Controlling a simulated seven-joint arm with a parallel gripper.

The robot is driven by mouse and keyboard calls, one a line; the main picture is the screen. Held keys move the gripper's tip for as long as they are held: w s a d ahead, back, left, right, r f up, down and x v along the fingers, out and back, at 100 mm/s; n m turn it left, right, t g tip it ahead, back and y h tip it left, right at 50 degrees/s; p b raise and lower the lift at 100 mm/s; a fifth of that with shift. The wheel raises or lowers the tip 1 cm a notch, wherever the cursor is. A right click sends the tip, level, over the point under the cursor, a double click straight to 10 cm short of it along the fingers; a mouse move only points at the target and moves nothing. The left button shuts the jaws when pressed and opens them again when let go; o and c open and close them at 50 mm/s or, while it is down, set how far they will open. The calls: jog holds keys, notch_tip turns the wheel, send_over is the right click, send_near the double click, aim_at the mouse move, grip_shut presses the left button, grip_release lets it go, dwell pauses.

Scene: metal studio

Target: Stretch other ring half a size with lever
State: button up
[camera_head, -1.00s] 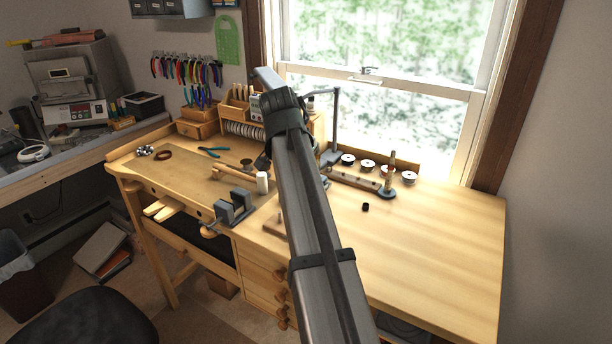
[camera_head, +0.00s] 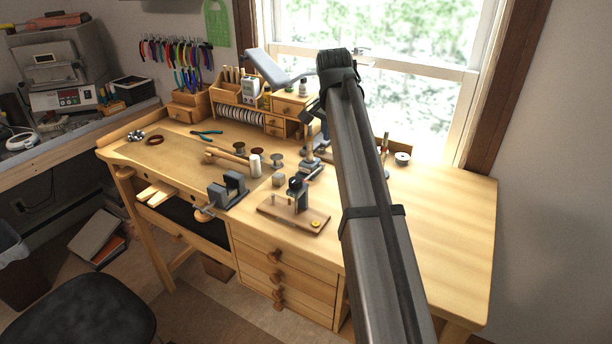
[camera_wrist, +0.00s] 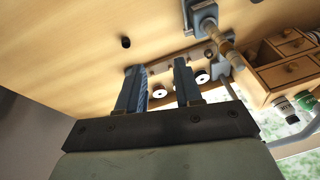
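A grey-based stand (camera_head: 312,168) with an upright tapered post (camera_head: 310,143) is left of my arm in the head view. What looks like the same stand shows at the top of the wrist view (camera_wrist: 205,22), with a tan post. I cannot tell for sure which part is the stretching lever, and I cannot make out a ring on it. My gripper (camera_wrist: 158,78) is open, its two blue fingers apart with nothing held between them. White discs (camera_wrist: 160,93) and a wooden strip show behind the fingers. In the head view my arm hides the gripper.
A small dark cylinder (camera_wrist: 126,42) lies on bare bench. A small drawer cabinet (camera_wrist: 285,62) and bottles (camera_wrist: 305,102) are at the wrist view's right. A wooden-based tool (camera_head: 293,210) and a bench vise (camera_head: 229,190) stand nearer the bench front. The bench's right side is clear.

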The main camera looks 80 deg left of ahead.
aim_at(305, 180)
jog(key=s+a+n+g+h, duration=0.1)
jog(key=s+g, duration=0.2)
jog(key=s, duration=0.2)
jog(key=shift+h, duration=0.3)
jog(key=f, duration=0.4)
jog(key=s+a+f, duration=0.1)
jog(key=f, duration=0.4)
jog(key=s+f, duration=0.1)
jog(key=f, duration=0.3)
jog(key=shift+a+f, duration=0.15)
jog(key=shift+a, duration=0.1)
jog(key=shift+w, duration=0.1)
grip_shut()
jog(key=shift+s+d+n, duration=0.15)
jog(key=shift+s+n, duration=0.05)
jog(key=shift+n, duration=0.1)
dwell(0.4)
